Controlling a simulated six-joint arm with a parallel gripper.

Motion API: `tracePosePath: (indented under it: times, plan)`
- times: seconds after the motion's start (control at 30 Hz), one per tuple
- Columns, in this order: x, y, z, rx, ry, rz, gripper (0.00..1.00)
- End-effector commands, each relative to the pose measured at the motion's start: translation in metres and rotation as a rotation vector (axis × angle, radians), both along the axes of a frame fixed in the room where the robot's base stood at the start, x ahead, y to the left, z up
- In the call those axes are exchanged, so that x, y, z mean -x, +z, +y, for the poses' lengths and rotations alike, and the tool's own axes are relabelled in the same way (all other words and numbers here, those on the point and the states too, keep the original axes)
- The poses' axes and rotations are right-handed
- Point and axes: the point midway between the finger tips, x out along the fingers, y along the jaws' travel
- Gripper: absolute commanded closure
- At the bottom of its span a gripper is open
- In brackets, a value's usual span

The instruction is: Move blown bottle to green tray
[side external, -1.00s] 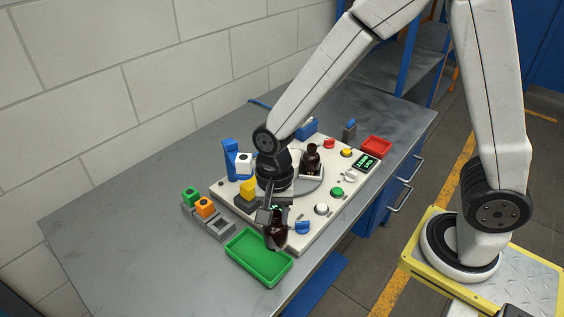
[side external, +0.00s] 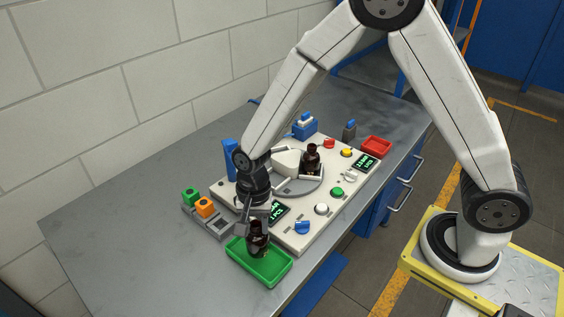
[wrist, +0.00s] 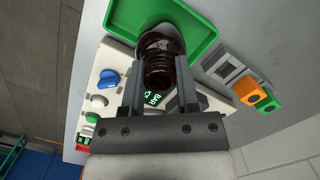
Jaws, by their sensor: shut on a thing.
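An amber bottle (side external: 257,243) is upright in my gripper (side external: 258,220), over the green tray (side external: 279,277) in the side view. The wrist view shows the gripper (wrist: 160,85) shut on the neck of this bottle (wrist: 158,43), with the green tray (wrist: 205,27) behind it. I cannot tell whether the bottle's base touches the tray floor. A second amber bottle (side external: 312,157) stands on the round plate of the white panel (side external: 312,229).
A grey holder with a green block (side external: 190,196) and an orange block (side external: 205,207) stands left of the tray. A red tray (side external: 376,147) is at the far right. Knobs and buttons, such as the blue knob (side external: 302,228), line the panel. The table's front left is bare.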

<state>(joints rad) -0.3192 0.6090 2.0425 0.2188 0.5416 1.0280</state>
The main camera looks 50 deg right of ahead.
Motion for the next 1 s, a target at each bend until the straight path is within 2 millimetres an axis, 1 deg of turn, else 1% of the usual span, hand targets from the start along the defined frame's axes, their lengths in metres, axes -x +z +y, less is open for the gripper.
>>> tracePosePath:
  times: [0.03, 0.2, 0.3, 0.83, 0.87, 0.9, 0.93, 0.97, 1.0]
  plan:
    - [-0.002, -0.004, 0.001, 0.001, 0.000, 0.001, 1.00]
    - [-0.001, -0.022, 0.000, 0.001, -0.002, 0.002, 1.00]
    - [-0.001, -0.029, 0.000, 0.001, -0.001, 0.002, 1.00]
    - [-0.002, -0.036, 0.000, 0.000, 0.000, 0.000, 1.00]
    - [-0.002, -0.036, 0.000, 0.000, 0.000, 0.000, 0.51]
    - [-0.002, -0.036, 0.000, 0.000, 0.000, 0.000, 0.38]
    - [-0.002, -0.035, 0.000, 0.000, 0.000, 0.000, 0.29]
    - [-0.002, -0.035, 0.000, 0.000, 0.000, 0.000, 0.25]
    - [-0.001, -0.035, 0.000, 0.000, 0.000, 0.000, 0.25]
